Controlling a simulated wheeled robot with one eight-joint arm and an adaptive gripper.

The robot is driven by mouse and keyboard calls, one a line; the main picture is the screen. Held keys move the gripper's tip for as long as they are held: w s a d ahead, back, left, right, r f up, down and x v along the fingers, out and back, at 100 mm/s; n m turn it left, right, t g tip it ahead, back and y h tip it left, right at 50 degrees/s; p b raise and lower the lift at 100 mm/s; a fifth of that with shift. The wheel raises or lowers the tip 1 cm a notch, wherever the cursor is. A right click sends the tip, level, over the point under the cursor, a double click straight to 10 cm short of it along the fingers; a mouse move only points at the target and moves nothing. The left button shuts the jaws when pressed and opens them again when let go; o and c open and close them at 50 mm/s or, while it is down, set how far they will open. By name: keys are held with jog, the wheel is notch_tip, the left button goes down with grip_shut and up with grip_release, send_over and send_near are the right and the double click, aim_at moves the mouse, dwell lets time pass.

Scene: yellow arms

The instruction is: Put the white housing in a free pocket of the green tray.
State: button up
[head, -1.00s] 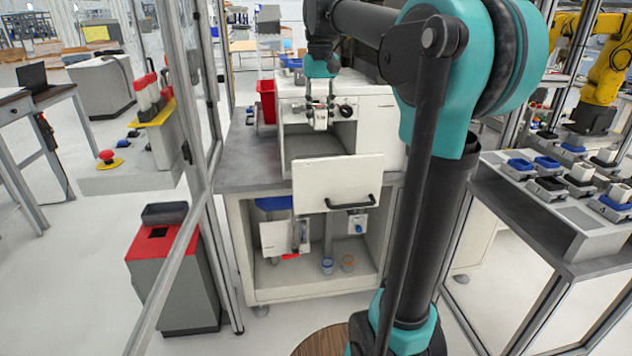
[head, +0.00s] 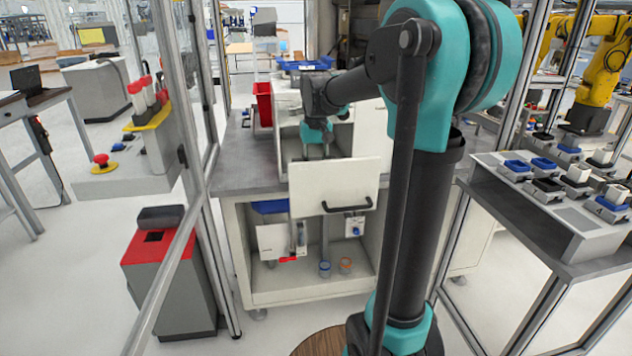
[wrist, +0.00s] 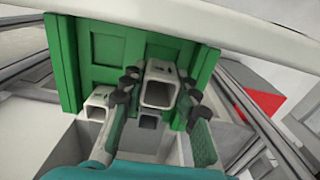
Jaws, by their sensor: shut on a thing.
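The green tray (wrist: 118,48) with walled pockets fills the upper middle of the wrist view. My gripper (wrist: 160,77) is shut on the white housing (wrist: 155,94), a square hollow part, and holds it over the tray. Empty pockets show behind the held housing. In the head view my gripper (head: 318,150) reaches down behind the pale front panel; the held housing and the tray are hidden there.
The pale front panel (head: 330,180) with a black handle stands in front of my gripper, with the white cabinet (head: 370,125) around and behind it. A red bin (head: 263,103) stands to the left. Small trays (head: 548,185) with parts stand on the right bench.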

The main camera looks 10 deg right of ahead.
jog(key=shift+f, duration=1.65)
jog(key=o, duration=0.7)
jog(key=shift+f, duration=0.1)
notch_tip(320, 180, up, 12)
jog(key=shift+r, duration=0.15)
